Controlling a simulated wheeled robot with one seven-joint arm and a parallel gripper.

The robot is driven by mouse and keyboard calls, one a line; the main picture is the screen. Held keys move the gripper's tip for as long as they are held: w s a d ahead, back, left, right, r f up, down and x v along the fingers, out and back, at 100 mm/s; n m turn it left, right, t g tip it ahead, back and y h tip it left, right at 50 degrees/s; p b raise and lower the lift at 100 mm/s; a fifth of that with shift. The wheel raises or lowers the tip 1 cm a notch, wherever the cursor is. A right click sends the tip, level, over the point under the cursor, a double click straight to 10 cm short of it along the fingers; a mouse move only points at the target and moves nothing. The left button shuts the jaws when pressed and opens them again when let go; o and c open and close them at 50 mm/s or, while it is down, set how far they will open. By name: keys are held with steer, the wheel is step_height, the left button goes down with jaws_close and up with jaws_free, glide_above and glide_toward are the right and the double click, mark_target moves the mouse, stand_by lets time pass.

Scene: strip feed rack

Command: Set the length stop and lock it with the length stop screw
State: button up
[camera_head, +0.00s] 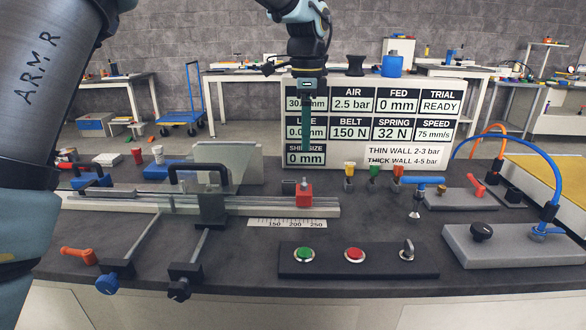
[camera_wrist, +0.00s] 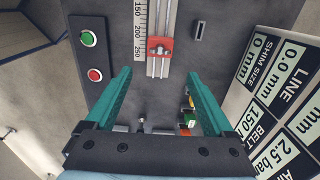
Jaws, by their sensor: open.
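The length stop is a red block (camera_head: 304,195) on the metal rail (camera_head: 258,205), above the printed scale (camera_head: 287,223). A small light-coloured screw head (camera_head: 304,182) shows on top of it. In the wrist view the red length stop (camera_wrist: 160,47) sits across the rail near the 250 mark of the scale (camera_wrist: 139,32); its exact reading cannot be told. My gripper (camera_head: 306,150) hangs above and behind the stop, fingers down. In the wrist view my gripper (camera_wrist: 160,74) is open and empty, with the stop ahead of and between its green fingertips, apart from them.
A button panel (camera_head: 358,260) with green and red buttons stands in front of the rail. A black-handled clamp (camera_head: 211,200) straddles the rail at left. Small coloured fittings (camera_head: 374,172) and the display board (camera_head: 375,115) stand behind. A blue-hosed fixture (camera_head: 515,243) is at right.

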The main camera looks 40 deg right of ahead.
mark_target(304, 179)
step_height(304, 179, down, 11)
steer(key=shift+r+p, duration=0.1)
steer(key=shift+p, duration=0.75)
steer(key=c, duration=1.4)
